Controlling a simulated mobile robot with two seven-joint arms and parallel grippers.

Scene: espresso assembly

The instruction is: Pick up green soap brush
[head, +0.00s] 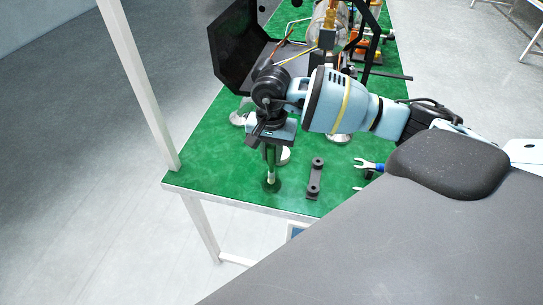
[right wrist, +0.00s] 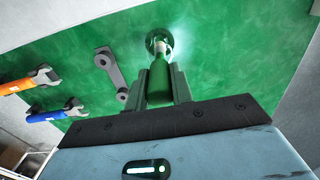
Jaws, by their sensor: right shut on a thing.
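The green soap brush (right wrist: 158,82) stands upright near the front corner of the green-topped table, its round base at the table surface. In the head view its lower part (head: 271,175) shows below my right gripper (head: 271,152). My right gripper, also in the right wrist view (right wrist: 158,90), is shut on the brush's green handle, with a finger on each side. The brush's upper part is hidden by the gripper in the head view. My left gripper is not in view.
A dark grey two-knobbed bar (head: 315,178) lies right of the brush. A blue wrench (head: 368,165) and, in the right wrist view, an orange wrench (right wrist: 30,82) lie beyond it. A black open case (head: 236,50) and glass apparatus stand at the back. The table's front edge is close.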

